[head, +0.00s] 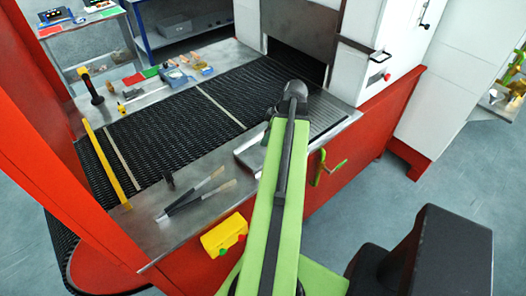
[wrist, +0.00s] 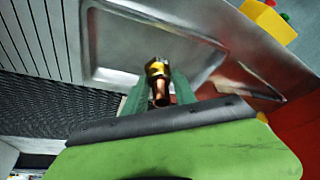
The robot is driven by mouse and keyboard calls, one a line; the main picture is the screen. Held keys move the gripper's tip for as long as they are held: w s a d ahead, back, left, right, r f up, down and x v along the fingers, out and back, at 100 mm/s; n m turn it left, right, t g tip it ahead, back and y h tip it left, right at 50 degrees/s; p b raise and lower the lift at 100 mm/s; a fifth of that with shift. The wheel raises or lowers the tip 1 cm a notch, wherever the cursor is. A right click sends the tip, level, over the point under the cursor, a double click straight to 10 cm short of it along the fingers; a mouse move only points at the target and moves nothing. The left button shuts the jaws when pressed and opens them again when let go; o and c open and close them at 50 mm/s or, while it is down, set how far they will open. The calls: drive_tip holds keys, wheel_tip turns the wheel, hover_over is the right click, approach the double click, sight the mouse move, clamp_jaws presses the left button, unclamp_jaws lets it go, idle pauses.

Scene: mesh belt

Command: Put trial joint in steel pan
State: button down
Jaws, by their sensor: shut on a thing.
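The trial joint (wrist: 158,70), a small copper-coloured piece with a yellow band, is between the two green fingers of my gripper (wrist: 159,88) in the wrist view. The fingers are shut on it. The steel pan (wrist: 112,48), a shallow rectangular tray with a raised rim, lies beyond the fingertips, and the joint appears over its area. I cannot tell how high the joint is above the pan floor. In the head view, the pan's left part (head: 248,156) shows beside my green arm, which hides the rest of it, the joint and the gripper.
A black mesh belt (head: 165,130) runs into an oven opening at the back. A yellow box (head: 223,235) with buttons is on the red front. A yellow bar (head: 107,165) crosses the belt's left end.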

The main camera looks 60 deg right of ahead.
sight(264, 151)
drive_tip(key=shift+w+f, duration=0.4)
drive_tip(key=shift+w, duration=0.25)
wheel_tip(264, 151, down, 4)
drive_tip(key=b, duration=0.4)
drive_tip(key=shift+f+b, duration=0.2)
drive_tip(key=shift+b, duration=0.1)
drive_tip(key=c, duration=1)
unclamp_jaws()
drive_tip(key=shift+r, duration=0.1)
drive_tip(key=shift+r, duration=0.1)
drive_tip(key=shift+r+p, duration=0.25)
drive_tip(key=shift+p, duration=0.2)
drive_tip(key=p+v, duration=1)
drive_tip(key=v, duration=0.1)
drive_tip(key=shift+s+r+p, duration=0.2)
drive_tip(key=shift+r+p, duration=0.1)
drive_tip(key=shift+p, duration=0.05)
